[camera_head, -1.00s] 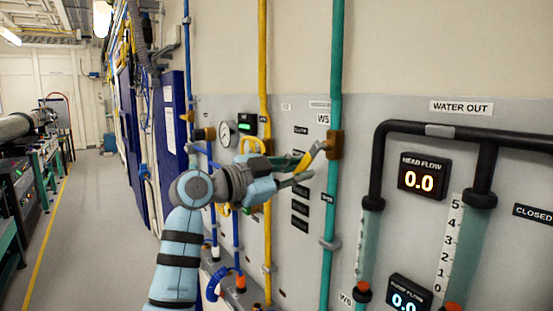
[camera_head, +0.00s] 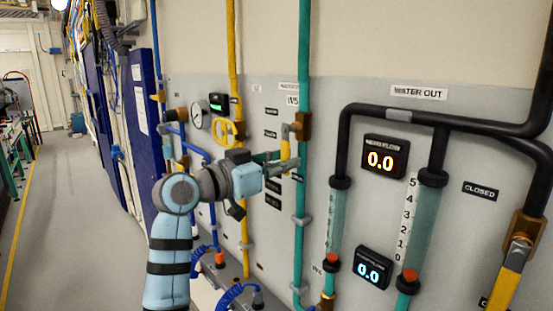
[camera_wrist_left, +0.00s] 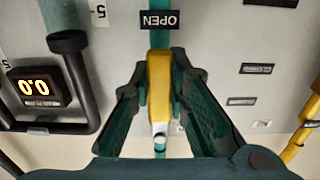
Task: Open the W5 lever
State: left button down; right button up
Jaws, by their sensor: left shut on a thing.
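The W5 lever (camera_head: 285,149) has a yellow handle and sits on the brown valve body (camera_head: 303,126) of the green pipe (camera_head: 304,55). Its handle points down, roughly parallel to the pipe. My left gripper (camera_head: 279,162) reaches it from the left and is shut on the handle. In the left wrist view, the yellow handle (camera_wrist_left: 159,78) lies between the two fingers, lined up with the green pipe, close to an upside-down OPEN label (camera_wrist_left: 160,20). The W5 label (camera_head: 292,100) is above the valve in the head view. My right gripper is not in view.
A yellow pipe with a round yellow handle (camera_head: 226,132) is left of the lever. Black piping (camera_head: 400,114), flow displays (camera_head: 380,158) and a CLOSED label (camera_head: 480,191) are to the right. Another yellow lever (camera_head: 506,288) is at the lower right. The aisle floor (camera_head: 75,220) is clear.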

pick_arm(q)
jog(key=shift+r, duration=0.25)
jog(key=c, duration=1.6)
grip_release()
jog(key=shift+d, duration=0.1)
jog(key=shift+o, duration=0.4)
jog(key=shift+d+f, duration=0.1)
jog(key=shift+f, duration=0.05)
jog(key=v, duration=1.2)
